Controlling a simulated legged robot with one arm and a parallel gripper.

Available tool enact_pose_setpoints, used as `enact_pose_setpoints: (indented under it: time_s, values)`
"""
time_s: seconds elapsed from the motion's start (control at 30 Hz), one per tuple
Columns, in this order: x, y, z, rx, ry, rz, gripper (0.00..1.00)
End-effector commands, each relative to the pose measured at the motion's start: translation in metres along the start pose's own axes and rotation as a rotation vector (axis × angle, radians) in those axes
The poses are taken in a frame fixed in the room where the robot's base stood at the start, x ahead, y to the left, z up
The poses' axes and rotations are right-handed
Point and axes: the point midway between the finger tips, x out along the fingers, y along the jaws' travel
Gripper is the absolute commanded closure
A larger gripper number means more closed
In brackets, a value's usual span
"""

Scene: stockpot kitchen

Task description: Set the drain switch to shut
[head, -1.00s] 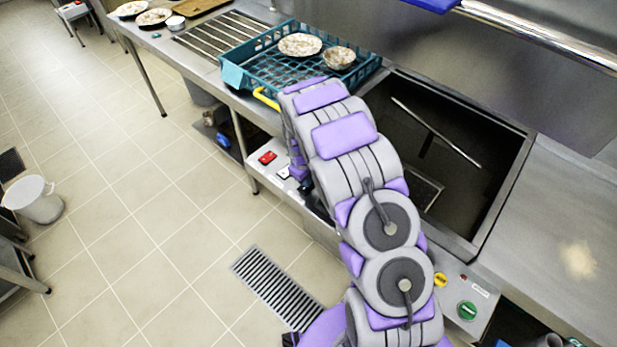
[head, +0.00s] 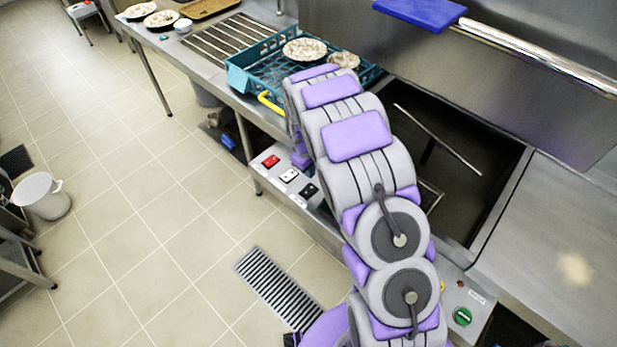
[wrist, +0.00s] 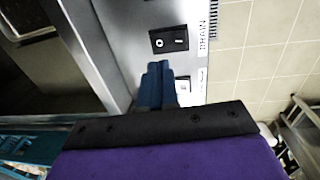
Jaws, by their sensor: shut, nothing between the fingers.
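The drain switch (wrist: 169,39) is a black rocker marked with a circle and a bar, beside a DRAIN label (wrist: 208,30) in the wrist view. I cannot tell which side is pressed in. In the head view a black switch (head: 309,190) sits at the right end of a row of three on the sink's front panel. My gripper (wrist: 157,75) is shut and empty. Its blue fingertips appear just below the drain switch in the wrist view, with a small gap in the picture. Contact with the panel cannot be told. My arm hides the fingertips in the head view.
A white switch (head: 289,175) and a red switch (head: 270,161) sit beside the black one. A teal dish rack (head: 245,82) with dishes stands on the counter. The open sink (head: 470,135) lies right of my arm. The tiled floor in front is mostly clear.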

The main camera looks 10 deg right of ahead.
Motion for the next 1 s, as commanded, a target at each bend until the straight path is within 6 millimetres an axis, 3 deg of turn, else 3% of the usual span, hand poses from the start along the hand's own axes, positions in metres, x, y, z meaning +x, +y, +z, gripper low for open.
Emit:
enact_pose_setpoints:
  time_s: [0.2,0.33,1.0]
  values:
    - [-0.048,0.009,-0.001,-0.002,0.001,0.003,1.0]
    - [-0.063,0.013,-0.001,-0.003,0.001,0.003,1.0]
    - [-0.07,0.013,0.001,0.002,-0.002,0.001,1.0]
